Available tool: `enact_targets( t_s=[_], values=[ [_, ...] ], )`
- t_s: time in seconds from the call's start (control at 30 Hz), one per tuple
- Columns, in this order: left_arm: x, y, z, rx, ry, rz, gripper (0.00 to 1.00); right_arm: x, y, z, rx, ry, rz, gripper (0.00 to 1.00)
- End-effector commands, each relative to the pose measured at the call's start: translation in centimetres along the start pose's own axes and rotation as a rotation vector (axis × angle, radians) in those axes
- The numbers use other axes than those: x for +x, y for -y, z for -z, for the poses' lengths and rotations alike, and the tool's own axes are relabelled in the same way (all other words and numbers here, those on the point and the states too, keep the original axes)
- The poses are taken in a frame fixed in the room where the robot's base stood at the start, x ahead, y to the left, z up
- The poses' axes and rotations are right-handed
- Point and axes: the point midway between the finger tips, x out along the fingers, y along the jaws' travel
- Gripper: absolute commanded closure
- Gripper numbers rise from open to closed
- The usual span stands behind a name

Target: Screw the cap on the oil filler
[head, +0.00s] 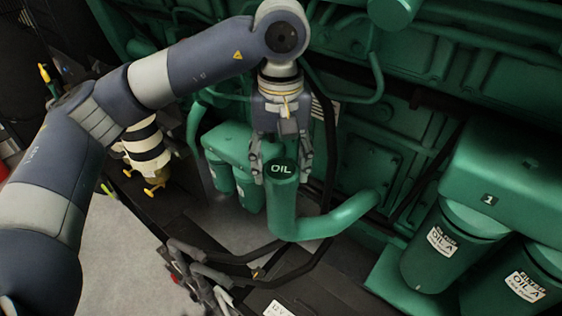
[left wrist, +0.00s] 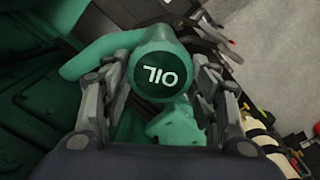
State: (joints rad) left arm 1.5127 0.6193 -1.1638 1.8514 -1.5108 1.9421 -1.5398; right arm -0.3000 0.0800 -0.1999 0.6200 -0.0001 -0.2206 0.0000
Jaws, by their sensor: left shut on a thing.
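The dark green round cap (head: 282,168), marked OIL in white, sits at the top of the bent green oil filler pipe (head: 284,215). It lines up with the pipe's mouth; I cannot tell whether it is threaded on or just resting. My left gripper (head: 280,172) points down from above, its two grey fingers on opposite sides of the cap, shut on it. In the left wrist view the cap (left wrist: 158,75) is centred between the fingers, its lettering upside down, with the pipe (left wrist: 92,58) behind it. The cap's underside is hidden. My right gripper is not seen.
The green engine block (head: 420,80) with pipes rises behind. Green filters (head: 440,245) with white labels stand at the right. Black hoses (head: 250,258) and grey jaw-like parts (head: 203,277) lie below. A cream-and-black striped object (head: 147,152) stands left. Grey floor (head: 125,240) is clear at lower left.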

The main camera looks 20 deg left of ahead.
Motion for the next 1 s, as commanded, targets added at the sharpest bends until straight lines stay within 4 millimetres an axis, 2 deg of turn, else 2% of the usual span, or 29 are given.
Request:
enact_targets(
  t_s=[0.57, 0.8, 1.0],
  values=[
    [0.3, 0.0, 0.0, 0.016, -0.001, -0.001, 0.74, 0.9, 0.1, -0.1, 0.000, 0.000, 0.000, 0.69],
    [0.6, -0.1, 0.0, 0.259, -0.001, -0.001, 0.74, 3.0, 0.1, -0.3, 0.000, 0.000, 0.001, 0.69],
    [0.3, -0.2, 0.0, 0.396, -0.002, -0.001, 0.74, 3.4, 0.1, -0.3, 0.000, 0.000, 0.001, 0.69]
  ],
)
